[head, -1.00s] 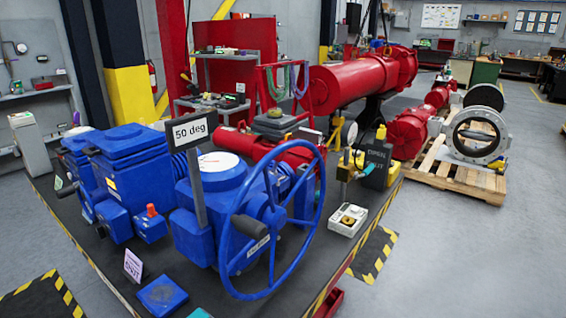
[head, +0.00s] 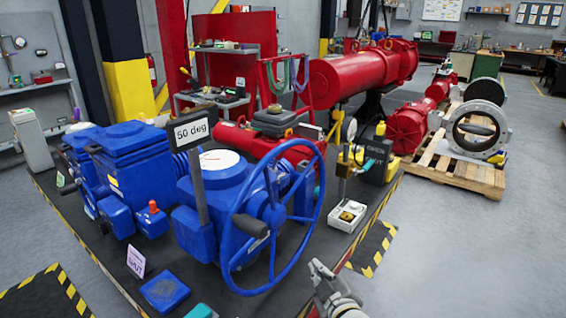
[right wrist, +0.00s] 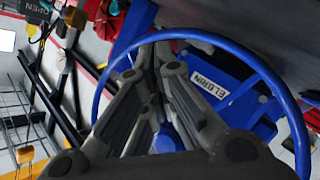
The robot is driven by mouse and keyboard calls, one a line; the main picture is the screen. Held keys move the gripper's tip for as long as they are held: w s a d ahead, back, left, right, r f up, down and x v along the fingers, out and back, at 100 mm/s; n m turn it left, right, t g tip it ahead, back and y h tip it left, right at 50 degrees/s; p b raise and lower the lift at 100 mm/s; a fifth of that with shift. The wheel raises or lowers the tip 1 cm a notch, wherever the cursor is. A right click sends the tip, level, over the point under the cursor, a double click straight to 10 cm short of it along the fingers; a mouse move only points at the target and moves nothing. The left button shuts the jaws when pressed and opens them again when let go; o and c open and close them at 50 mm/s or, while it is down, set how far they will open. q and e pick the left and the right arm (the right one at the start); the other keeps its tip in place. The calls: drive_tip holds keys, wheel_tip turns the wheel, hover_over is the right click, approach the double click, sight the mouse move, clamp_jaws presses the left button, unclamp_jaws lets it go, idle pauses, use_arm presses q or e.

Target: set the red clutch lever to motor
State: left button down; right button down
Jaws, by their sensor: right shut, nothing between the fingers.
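A blue valve actuator (head: 215,180) with a large blue handwheel (head: 316,205) stands on the dark bench. A small red-orange knob (head: 153,206) sticks up from a blue box left of it; I cannot tell whether this is the clutch lever. No motor marking is readable. My right gripper (head: 318,268) is at the bottom, right of and nearer than the handwheel. In the right wrist view, its fingers (right wrist: 152,58) are shut and empty, with the handwheel rim (right wrist: 190,33) and the "ELBRIN" label (right wrist: 210,87) beyond them. My left gripper is out of view.
A "50 deg" sign (head: 191,130) stands on a post before the actuator. A blue plate (head: 165,292) and a small purple-lettered card (head: 136,262) are at the bench front. A white box (head: 347,215) sits right of the handwheel.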

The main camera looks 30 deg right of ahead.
drive_tip(key=w+r+n+t+y, duration=0.3)
drive_tip(key=r+n+y, duration=0.2)
drive_tip(key=r+n, duration=0.3)
drive_tip(key=w+d+r+n+t+y, duration=0.1)
drive_tip(key=w+r+n+t+y, duration=0.2)
drive_tip(key=r+n+y, duration=0.3)
drive_tip(key=shift+w+d+r+n+t, duration=0.15)
drive_tip(key=shift+w+r+n+t, duration=0.2)
drive_tip(key=shift+r+n+t, duration=0.65)
drive_tip(key=shift+r+n+g, duration=0.2)
drive_tip(key=shift+n+g, duration=0.1)
drive_tip(key=w+r+p, duration=0.4)
drive_tip(key=w, duration=0.8)
drive_tip(key=shift+w+a+r, duration=0.15)
drive_tip(key=shift+a+r, duration=0.1)
drive_tip(key=shift+r, duration=0.05)
